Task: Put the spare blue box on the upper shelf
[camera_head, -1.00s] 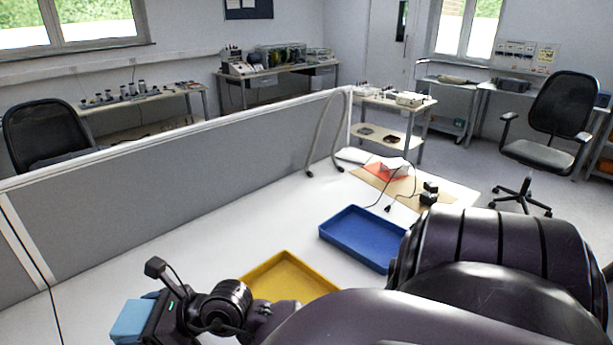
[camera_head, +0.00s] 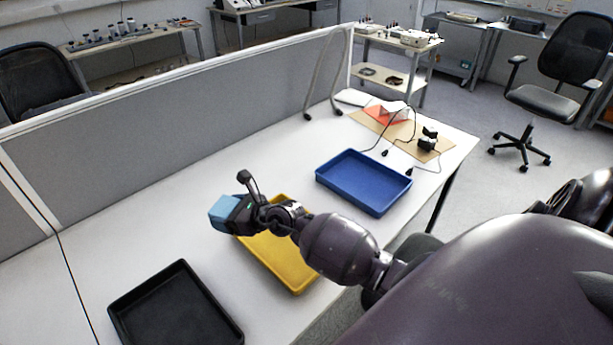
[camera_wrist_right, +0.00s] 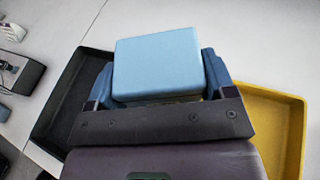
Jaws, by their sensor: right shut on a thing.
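The light blue box (camera_head: 221,212) is in my right gripper (camera_head: 229,215), above the white table between the black and yellow trays. In the right wrist view the box (camera_wrist_right: 158,62) sits between the two blue fingers of the right gripper (camera_wrist_right: 158,85), which are shut on it. Its lower part is hidden by the gripper body. My left gripper is in neither view. I cannot tell which surface is the upper shelf; a cart (camera_head: 395,38) with two levels stands at the back, beyond the table.
A yellow tray (camera_head: 297,287), a blue tray (camera_head: 365,183) and a black tray (camera_head: 175,305) lie on the white table (camera_head: 215,170). A grey partition (camera_head: 190,113) runs along its far side. A cable and small black parts (camera_head: 429,142) lie on the brown mat at the right.

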